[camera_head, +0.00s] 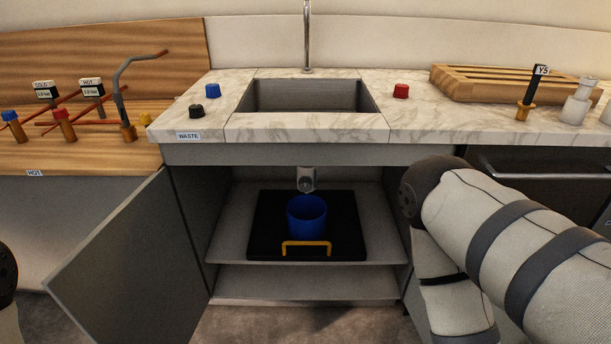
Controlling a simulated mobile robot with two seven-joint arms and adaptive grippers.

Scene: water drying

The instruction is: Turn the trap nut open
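The grey drain trap (306,180) hangs under the sink inside the open cabinet. A round fitting shows on its front, and I cannot tell for sure which part is the nut. A blue bucket (307,222) stands upright below it on a black tray (345,240) with a yellow handle (306,245). My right arm comes in from the right, beside the cabinet's right edge, and its gripper is out of the picture. Only a bit of my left arm shows at the left edge. Neither gripper is in view, and nothing touches the trap.
The cabinet door (135,265) stands open on the left. Pipes and valves (122,100) stand at left, a wooden rack (500,82) at right. The cabinet front is clear.

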